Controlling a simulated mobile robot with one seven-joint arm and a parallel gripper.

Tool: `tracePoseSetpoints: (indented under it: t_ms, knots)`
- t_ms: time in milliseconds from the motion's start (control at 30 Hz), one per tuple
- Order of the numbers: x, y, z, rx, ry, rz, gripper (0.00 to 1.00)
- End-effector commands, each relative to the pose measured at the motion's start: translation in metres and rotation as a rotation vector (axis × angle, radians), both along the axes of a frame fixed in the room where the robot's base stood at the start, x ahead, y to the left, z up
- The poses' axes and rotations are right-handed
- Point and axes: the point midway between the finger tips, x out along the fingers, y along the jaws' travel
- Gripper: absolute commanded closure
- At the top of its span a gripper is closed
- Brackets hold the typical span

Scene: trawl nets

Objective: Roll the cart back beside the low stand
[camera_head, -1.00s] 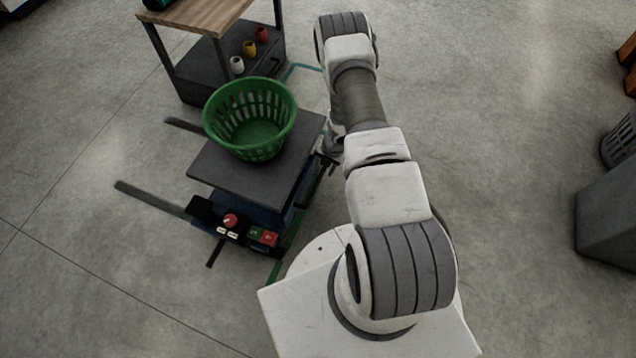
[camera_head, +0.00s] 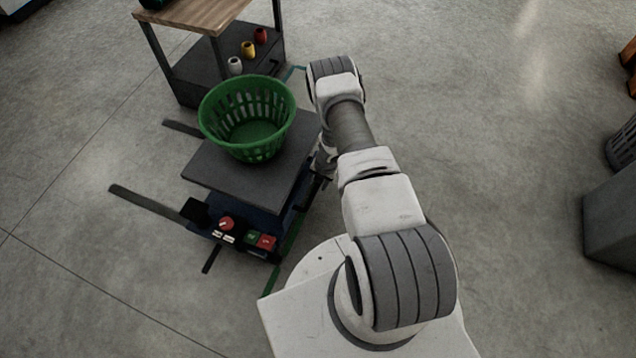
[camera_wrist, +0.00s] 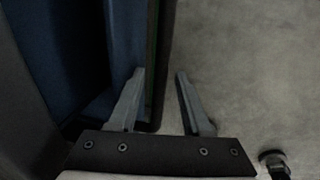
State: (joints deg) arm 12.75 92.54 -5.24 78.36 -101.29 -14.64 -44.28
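The cart (camera_head: 222,176) has a dark grey top, a blue body and a front panel with a red knob and green and red buttons. A green basket (camera_head: 247,141) stands on its top. Behind it is a stand (camera_head: 200,18) with a wooden top and a grey lower shelf; I take this for the low stand. My gripper is mostly hidden behind my arm at the cart's right side in the head view. In the wrist view my gripper (camera_wrist: 161,73) is open, its fingers apart. A dark green-edged bar (camera_wrist: 158,50) beside the blue body reaches between them; contact is unclear.
Two dark flat bars (camera_head: 150,208) stick out left of the cart near the floor. Small white, yellow and red items (camera_head: 248,48) sit on the stand's shelf. A grey box (camera_head: 610,220) and a basket stand at far right.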

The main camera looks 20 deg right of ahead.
Motion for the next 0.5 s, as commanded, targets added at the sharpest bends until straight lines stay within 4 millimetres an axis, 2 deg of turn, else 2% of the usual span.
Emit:
tracePoseSetpoints:
  t_ms: [33,233,500]
  knots:
    - [-0.0002,0.0,0.0001,0.0,0.0,0.0,0.62]
    - [-0.0001,-0.0001,0.0001,0.0,0.0,0.0,0.98]
    - [0.0,0.0,0.0002,0.0,0.0,0.0,1.0]
